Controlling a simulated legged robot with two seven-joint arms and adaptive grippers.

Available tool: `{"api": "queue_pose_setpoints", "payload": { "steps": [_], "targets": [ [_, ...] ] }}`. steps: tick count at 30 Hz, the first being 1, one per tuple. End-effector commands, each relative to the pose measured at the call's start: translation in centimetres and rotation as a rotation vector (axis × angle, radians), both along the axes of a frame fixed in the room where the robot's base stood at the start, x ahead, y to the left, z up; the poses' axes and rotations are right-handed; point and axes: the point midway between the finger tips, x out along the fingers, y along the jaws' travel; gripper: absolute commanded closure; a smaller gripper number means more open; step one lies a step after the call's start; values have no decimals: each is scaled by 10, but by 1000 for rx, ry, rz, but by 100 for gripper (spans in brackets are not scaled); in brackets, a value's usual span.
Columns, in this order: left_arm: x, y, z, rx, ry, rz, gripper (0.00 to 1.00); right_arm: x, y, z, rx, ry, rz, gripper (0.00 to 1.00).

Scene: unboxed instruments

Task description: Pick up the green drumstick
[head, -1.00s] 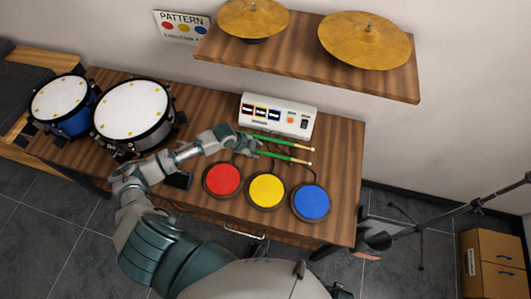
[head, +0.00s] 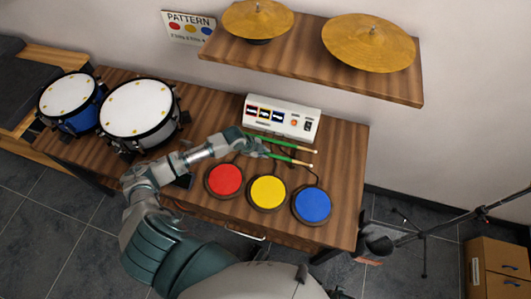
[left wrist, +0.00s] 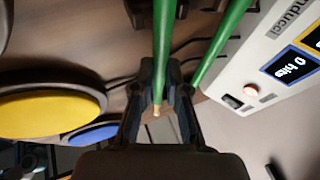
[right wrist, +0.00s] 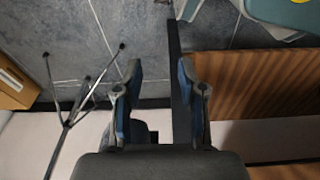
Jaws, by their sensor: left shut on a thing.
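Two green drumsticks with pale tips lie on the wooden table in front of the white control box. The nearer green drumstick (head: 288,159) reaches my left gripper (head: 263,152). In the left wrist view a green drumstick (left wrist: 164,45) runs between the fingers of my left gripper (left wrist: 158,95), which is shut on it. The other green drumstick (left wrist: 222,40) passes just to the right, outside the fingers; in the head view it is the farther drumstick (head: 290,145). My right gripper (right wrist: 160,85) is open and empty in the right wrist view, away from the drumsticks.
Red (head: 225,180), yellow (head: 268,191) and blue (head: 312,204) pads sit in front of the drumsticks. The control box (head: 281,117) stands behind them. Two drums are at the left. A shelf (head: 300,62) with two cymbals hangs above the table. A tripod stand (head: 424,235) is at right.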

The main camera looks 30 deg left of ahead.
Motion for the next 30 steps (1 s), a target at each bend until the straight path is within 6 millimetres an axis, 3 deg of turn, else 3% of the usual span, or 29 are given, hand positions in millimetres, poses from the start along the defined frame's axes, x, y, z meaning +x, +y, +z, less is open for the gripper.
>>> {"api": "queue_pose_setpoints", "payload": {
  "steps": [5,11,24,30],
  "targets": [
    [-1,0,9,-1,2,-2,100,0,-1,-1,-1,-5,1,60],
    [-1,2,37,-3,-1,-2,100,-6,-4,-13,-4,4,2,60],
    [-116,0,45,1,6,-9,100,-27,-7,-38,-3,18,7,60],
    [-148,-1,48,0,4,-3,100,-35,-8,-47,-3,22,8,60]
  ]
}}
